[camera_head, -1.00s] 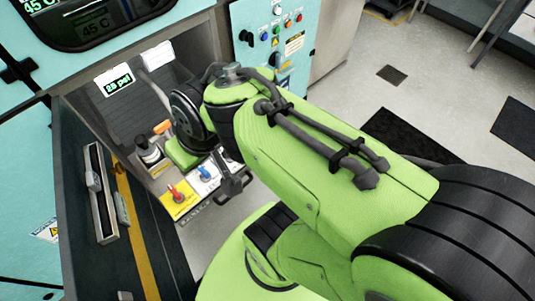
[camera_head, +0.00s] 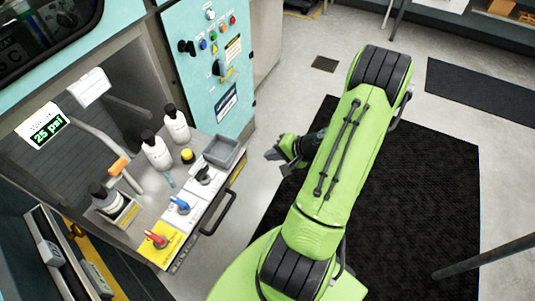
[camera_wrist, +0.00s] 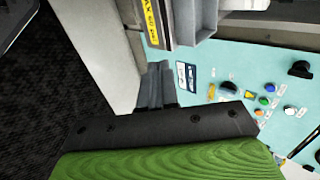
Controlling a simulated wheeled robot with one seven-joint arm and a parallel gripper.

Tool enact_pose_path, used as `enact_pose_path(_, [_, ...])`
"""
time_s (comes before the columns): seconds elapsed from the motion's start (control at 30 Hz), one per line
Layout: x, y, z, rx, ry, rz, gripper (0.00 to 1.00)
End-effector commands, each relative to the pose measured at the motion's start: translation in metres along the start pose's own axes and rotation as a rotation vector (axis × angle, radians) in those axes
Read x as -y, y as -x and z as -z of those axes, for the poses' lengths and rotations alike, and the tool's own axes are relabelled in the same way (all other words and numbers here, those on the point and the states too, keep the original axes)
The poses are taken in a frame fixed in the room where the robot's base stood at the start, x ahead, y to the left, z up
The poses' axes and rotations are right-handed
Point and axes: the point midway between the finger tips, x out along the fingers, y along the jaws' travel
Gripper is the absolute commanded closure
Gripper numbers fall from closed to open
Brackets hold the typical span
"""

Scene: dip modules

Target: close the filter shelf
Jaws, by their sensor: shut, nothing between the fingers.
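The filter shelf (camera_head: 150,221) sticks out of the teal machine's opening, with its black bar handle (camera_head: 219,213) on its front edge. White bottles with black caps, a grey tray (camera_head: 221,152) and red, blue and black valve handles stand on it. My gripper (camera_head: 272,154) is to the right of the shelf's front edge, apart from the handle, shut and empty. In the wrist view, my shut fingers (camera_wrist: 158,85) point toward the teal panel, and part of the shelf's front with a yellow pressure label (camera_wrist: 153,22) shows at the top.
A teal control panel (camera_head: 213,65) with a knob and coloured buttons stands behind the shelf. A gauge display (camera_head: 43,130) reading 25 psi is at the left. A black floor mat (camera_head: 425,190) lies under my arm, and clear floor lies right of the shelf.

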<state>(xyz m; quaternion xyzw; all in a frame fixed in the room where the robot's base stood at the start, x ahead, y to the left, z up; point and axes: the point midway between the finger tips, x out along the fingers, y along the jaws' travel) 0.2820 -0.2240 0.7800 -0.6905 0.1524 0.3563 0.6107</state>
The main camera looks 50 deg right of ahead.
Motion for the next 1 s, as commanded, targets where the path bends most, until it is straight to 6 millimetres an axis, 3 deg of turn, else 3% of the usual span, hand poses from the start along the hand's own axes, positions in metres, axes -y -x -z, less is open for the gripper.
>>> enact_pose_path(0.33, [-0.003, -0.080, -0.002, 0.005, 0.004, -0.001, 1.00])
enact_pose_path(0.4, [0.008, -0.090, -0.001, 0.004, 0.009, -0.001, 1.00])
enact_pose_path(0.63, [0.026, -0.106, -0.001, 0.002, 0.005, -0.002, 1.00])
enact_pose_path(1.0, [0.027, -0.107, -0.001, 0.002, 0.003, -0.002, 1.00])
